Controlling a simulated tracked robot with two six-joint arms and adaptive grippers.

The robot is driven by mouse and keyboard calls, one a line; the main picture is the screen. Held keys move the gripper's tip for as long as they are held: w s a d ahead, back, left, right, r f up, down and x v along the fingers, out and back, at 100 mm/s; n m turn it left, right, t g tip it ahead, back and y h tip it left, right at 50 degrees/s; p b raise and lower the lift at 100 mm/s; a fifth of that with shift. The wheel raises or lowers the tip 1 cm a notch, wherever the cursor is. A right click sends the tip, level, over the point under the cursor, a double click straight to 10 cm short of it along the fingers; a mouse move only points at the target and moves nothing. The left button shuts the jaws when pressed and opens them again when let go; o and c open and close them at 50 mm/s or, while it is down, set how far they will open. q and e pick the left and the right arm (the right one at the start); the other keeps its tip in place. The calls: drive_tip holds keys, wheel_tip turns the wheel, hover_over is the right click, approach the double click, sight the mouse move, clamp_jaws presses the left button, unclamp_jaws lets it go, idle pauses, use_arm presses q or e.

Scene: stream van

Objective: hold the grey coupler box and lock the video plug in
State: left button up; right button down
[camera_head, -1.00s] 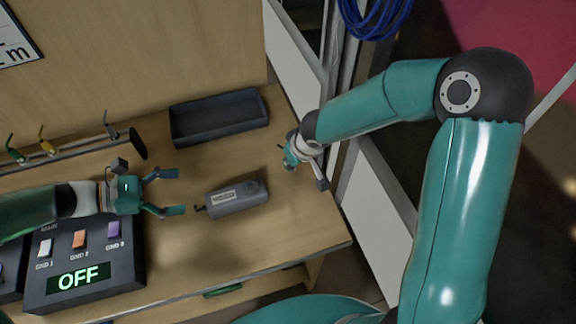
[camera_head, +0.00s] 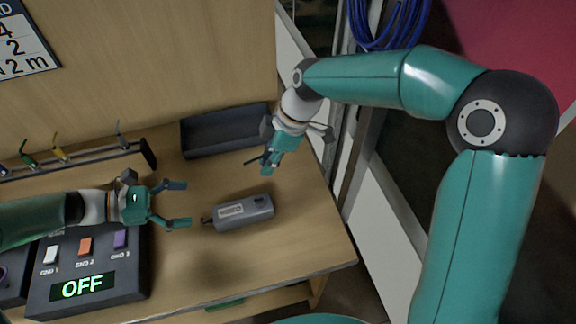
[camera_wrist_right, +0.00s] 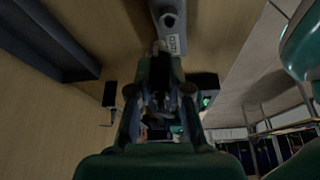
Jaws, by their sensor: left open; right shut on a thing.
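The grey coupler box (camera_head: 246,212) lies on the wooden table, with a pale label on top and a short dark stub at its left end. It also shows at the top of the right wrist view (camera_wrist_right: 172,22). My left gripper (camera_head: 184,204) is open and empty just left of the box, its fingers pointing at the stub end and apart from it. My right gripper (camera_head: 267,165) is above the table behind the box, shut on a small dark thing, apparently the video plug. The fingers hide most of it.
A dark open tray (camera_head: 225,132) stands at the back of the table. A rack (camera_head: 85,160) with coloured cable ends is at the back left. A switch panel (camera_head: 88,268) reading OFF sits at front left. Blue cable (camera_head: 390,25) hangs at upper right.

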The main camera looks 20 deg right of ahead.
drive_tip(key=shift+a+r+n+g, duration=0.3)
drive_tip(key=shift+a+r+n, duration=0.3)
drive_tip(key=shift+a+r, duration=0.05)
drive_tip(key=shift+s+r, duration=0.1)
use_arm(q)
approach(222, 218)
drive_tip(key=d+f, duration=0.1)
drive_tip(key=w+d+f, duration=0.1)
drive_tip(key=shift+w+f, duration=0.1)
drive_tip(key=shift+f, duration=0.3)
drive_tip(key=x, duration=0.8)
drive_tip(key=shift+a+f, duration=0.15)
